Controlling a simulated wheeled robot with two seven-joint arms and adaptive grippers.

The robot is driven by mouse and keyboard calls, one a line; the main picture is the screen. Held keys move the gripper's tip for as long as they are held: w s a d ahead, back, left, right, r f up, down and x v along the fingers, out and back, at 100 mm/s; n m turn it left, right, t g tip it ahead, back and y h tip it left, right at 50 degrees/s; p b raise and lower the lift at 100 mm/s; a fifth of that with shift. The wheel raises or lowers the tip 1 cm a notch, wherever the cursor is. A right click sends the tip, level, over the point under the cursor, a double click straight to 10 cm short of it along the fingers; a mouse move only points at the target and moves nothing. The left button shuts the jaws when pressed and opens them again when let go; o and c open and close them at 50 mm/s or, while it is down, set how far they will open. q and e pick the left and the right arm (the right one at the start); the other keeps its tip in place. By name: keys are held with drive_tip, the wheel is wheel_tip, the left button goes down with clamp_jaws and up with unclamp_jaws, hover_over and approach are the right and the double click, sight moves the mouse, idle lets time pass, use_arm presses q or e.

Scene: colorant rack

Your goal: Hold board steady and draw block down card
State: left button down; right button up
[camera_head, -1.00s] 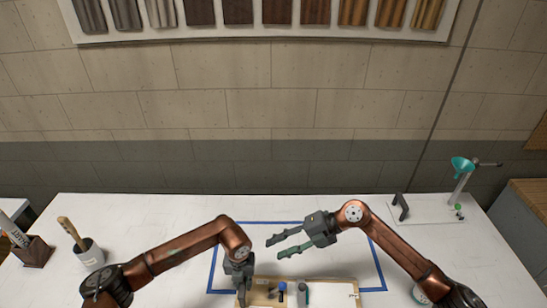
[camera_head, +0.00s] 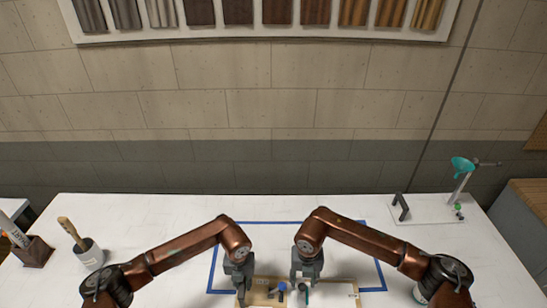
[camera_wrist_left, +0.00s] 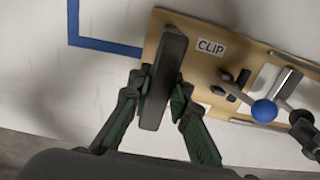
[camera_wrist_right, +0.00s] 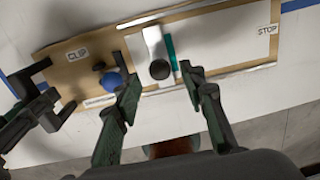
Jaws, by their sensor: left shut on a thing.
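The tan board (camera_wrist_right: 62,60) lies on the table, with a CLIP label at one end and a STOP label at the other. It bears a white card (camera_wrist_right: 222,42). My left gripper (camera_head: 238,284) is shut on a dark upright handle (camera_wrist_left: 165,70) at the CLIP end. A pale block with a dark round knob (camera_wrist_right: 160,70) sits on the card beside a teal strip (camera_wrist_right: 170,52). My right gripper (camera_head: 306,276) is open above the board, its fingers (camera_wrist_right: 160,76) either side of the block in the wrist view. Contact cannot be told. A blue ball knob (camera_wrist_right: 115,83) stands near the CLIP end.
Blue tape (camera_head: 213,262) outlines an area around the board. A pot with a brush (camera_head: 90,254) and a brown holder (camera_head: 34,252) stand left. A stand with a teal funnel (camera_head: 462,166) is back right. The table behind the board is clear.

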sight(303, 285)
drive_tip(key=shift+f, duration=2.65)
clamp_jaws()
drive_tip(key=shift+d, duration=0.1)
drive_tip(key=shift+d, duration=2.05)
